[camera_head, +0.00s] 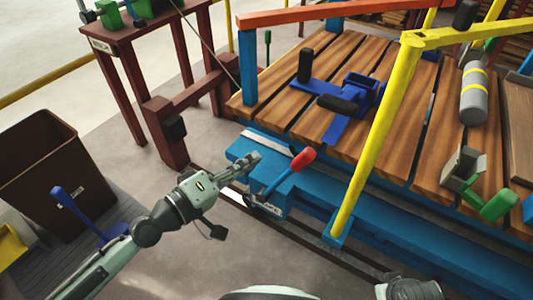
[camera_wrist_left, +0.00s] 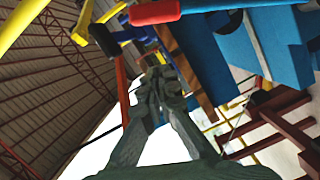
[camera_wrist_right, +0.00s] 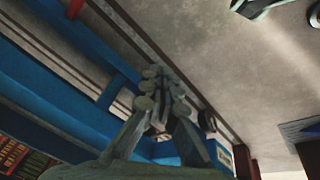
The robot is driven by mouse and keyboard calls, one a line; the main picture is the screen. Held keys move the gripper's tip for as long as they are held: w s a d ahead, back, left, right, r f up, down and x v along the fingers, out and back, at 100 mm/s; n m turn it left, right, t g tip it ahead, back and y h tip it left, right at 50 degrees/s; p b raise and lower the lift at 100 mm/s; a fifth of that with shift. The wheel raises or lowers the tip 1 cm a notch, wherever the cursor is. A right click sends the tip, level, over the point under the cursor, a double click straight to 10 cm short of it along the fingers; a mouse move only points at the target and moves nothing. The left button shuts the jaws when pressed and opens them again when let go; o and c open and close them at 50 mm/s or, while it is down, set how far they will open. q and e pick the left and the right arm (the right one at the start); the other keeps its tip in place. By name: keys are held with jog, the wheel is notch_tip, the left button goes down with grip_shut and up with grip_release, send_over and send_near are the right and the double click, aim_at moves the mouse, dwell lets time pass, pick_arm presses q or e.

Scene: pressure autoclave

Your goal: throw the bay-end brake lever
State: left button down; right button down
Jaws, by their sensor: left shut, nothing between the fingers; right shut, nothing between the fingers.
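The brake lever (camera_head: 303,158) has a red grip on a blue arm and leans up to the right from the blue frame at the end of the wooden-decked bay. A small label plate (camera_head: 268,208) sits below its pivot. My left gripper (camera_head: 253,161) is shut and empty, left of the red grip and apart from it in the head view. In the left wrist view, the red grip (camera_wrist_left: 155,12) is at the top, beyond the shut fingertips (camera_wrist_left: 155,78). My right gripper (camera_wrist_right: 157,85) is shut and empty in the right wrist view, with blue frame beams behind it.
A yellow post (camera_head: 375,140) rises right of the lever. The wooden deck (camera_head: 330,60) carries blue clamps and a grey cylinder (camera_head: 473,95). A brown bin (camera_head: 55,175) and another blue lever (camera_head: 75,208) stand at left.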

pick_arm(q)
jog(key=shift+v, duration=1.3)
pick_arm(e)
jog(key=shift+r, duration=0.95)
